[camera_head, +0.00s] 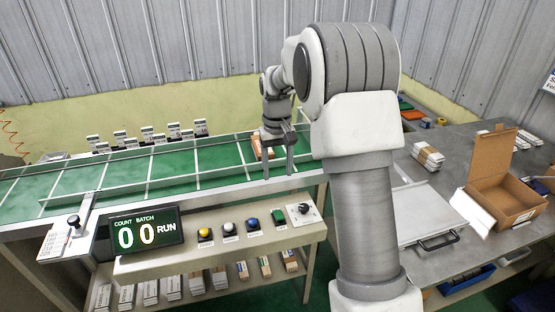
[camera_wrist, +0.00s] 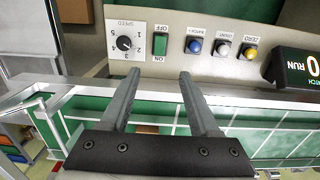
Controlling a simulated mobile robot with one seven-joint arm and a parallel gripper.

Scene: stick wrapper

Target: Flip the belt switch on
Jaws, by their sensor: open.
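The belt switch (camera_head: 279,217) is a green rocker on the sloped front panel, between a blue button and the speed knob. In the wrist view the switch (camera_wrist: 160,46) has OFF and ON labels at its two ends. I cannot tell which way it is tipped. My gripper (camera_head: 278,173) points down over the near edge of the belt, above and behind the switch in the head view. In the wrist view my gripper (camera_wrist: 160,73) is open and empty, its fingertips apart and lined up with the switch, not visibly touching it.
Yellow (camera_head: 205,235), white (camera_head: 228,229) and blue (camera_head: 252,224) buttons sit left of the switch; the speed knob (camera_head: 303,209) is right. A display (camera_head: 145,231) reads 0 0 RUN. A brown block (camera_head: 257,153) lies on the green belt (camera_head: 170,170) behind my gripper.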

